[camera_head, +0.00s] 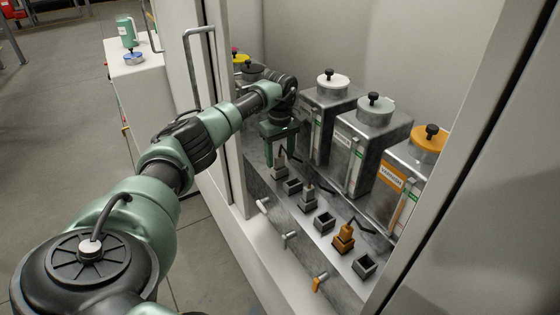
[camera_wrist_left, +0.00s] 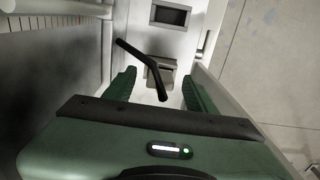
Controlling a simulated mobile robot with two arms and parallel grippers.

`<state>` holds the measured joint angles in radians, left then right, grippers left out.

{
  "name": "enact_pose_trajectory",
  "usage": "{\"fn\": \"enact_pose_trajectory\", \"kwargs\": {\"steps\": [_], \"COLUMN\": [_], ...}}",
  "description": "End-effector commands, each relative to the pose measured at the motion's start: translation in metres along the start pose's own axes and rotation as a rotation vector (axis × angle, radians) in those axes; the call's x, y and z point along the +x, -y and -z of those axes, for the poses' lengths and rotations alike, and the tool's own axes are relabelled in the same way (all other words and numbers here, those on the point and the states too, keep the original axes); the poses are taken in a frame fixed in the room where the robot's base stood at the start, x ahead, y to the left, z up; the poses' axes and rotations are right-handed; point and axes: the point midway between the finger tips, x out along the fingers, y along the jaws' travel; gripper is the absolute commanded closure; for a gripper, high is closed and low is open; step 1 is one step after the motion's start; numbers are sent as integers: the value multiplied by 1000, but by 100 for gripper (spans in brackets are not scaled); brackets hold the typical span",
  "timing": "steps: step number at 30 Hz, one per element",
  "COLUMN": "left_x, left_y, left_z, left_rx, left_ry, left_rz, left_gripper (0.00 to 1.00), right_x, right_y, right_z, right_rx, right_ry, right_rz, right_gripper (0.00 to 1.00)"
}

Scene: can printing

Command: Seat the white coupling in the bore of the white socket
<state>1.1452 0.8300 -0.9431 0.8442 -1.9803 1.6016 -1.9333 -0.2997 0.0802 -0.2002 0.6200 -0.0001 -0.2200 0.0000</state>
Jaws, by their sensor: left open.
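My left gripper (camera_head: 279,157) reaches down into the cabinet at the far end of a row of fittings. Its fingers are open. A pale grey-white block-shaped fitting, apparently the white coupling (camera_head: 279,160), stands low between them. In the left wrist view the pale block (camera_wrist_left: 170,71) shows between the two spread fingers (camera_wrist_left: 158,88), with a black bent rod or hose (camera_wrist_left: 137,53) crossing in front of it. No grip on it shows. I cannot clearly make out the white socket's bore. My right gripper is out of view.
A grey fitting (camera_head: 308,196) and an orange fitting (camera_head: 343,240) stand nearer. Handles project from the front ledge. Cabinet walls bound the reach.

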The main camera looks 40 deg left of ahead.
Motion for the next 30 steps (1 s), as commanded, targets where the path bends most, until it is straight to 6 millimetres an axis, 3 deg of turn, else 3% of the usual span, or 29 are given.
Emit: {"fn": "enact_pose_trajectory", "kwargs": {"steps": [6, 10, 30], "left_x": [-38, -52, -58], "left_y": [0, 0, 0], "left_z": [0, 0, 0], "left_rx": [1, 0, 0], "left_ry": [-1, 0, 1], "left_rz": [-3, -1, 0], "left_gripper": [44, 44, 44], "right_x": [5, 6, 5], "right_y": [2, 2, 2], "right_z": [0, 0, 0], "right_rx": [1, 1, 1], "right_ry": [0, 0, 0], "right_rz": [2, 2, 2], "right_gripper": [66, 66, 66]}}
